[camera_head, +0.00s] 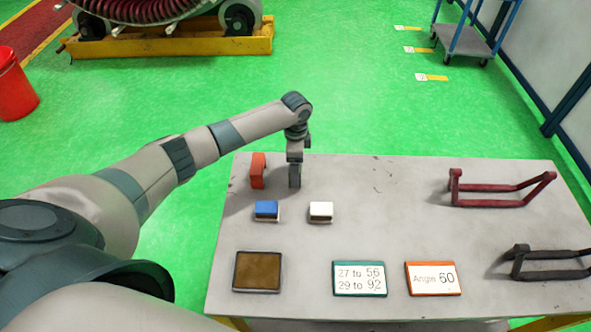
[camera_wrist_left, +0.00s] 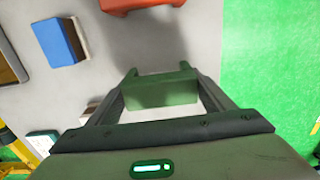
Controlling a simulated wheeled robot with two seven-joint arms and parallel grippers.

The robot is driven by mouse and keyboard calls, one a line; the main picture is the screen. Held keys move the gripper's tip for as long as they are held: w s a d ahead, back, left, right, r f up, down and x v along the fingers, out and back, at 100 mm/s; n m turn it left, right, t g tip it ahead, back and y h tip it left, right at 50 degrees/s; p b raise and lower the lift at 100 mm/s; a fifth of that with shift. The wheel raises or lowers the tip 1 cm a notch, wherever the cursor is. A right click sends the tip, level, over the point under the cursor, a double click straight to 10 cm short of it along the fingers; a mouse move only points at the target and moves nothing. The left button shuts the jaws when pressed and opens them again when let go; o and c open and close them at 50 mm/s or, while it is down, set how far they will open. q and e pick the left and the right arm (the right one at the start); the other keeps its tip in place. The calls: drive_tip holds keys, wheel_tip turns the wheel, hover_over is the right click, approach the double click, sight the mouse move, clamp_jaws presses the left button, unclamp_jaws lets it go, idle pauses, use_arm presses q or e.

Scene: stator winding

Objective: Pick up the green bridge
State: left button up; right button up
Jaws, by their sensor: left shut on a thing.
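The green bridge (camera_wrist_left: 160,92) is between the two fingers of my left gripper in the left wrist view. My left gripper (camera_wrist_left: 162,100) is shut on it, with one finger at each end. In the head view my left gripper (camera_head: 294,178) points down over the back left part of the table, and it hides the bridge there. I cannot tell whether the bridge touches the table or is just above it. My right gripper is in neither view.
An orange block (camera_head: 258,170) stands close left of my gripper. Blue (camera_head: 266,210) and white (camera_head: 321,211) blocks lie in front. A brown tray (camera_head: 257,271), two cards (camera_head: 359,279) (camera_head: 433,279) and two frames (camera_head: 500,188) (camera_head: 550,262) lie farther off. The table's middle is clear.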

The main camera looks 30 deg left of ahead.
use_arm(q)
wheel_tip(320, 180, up, 2)
drive_tip(key=shift+w+r+b, duration=0.1)
drive_tip(key=shift+r+b, duration=0.15)
drive_tip(key=shift+b, duration=0.45)
drive_tip(key=w+d+r+b, duration=0.4)
drive_tip(key=w+d+r, duration=0.2)
drive_tip(key=d, duration=0.3)
drive_tip(key=shift+w+d+r+b, duration=0.3)
drive_tip(key=shift+r+b, duration=0.1)
drive_tip(key=shift+r, duration=0.25)
drive_tip(key=shift+s+d+f, duration=0.1)
drive_tip(key=shift+s, duration=0.05)
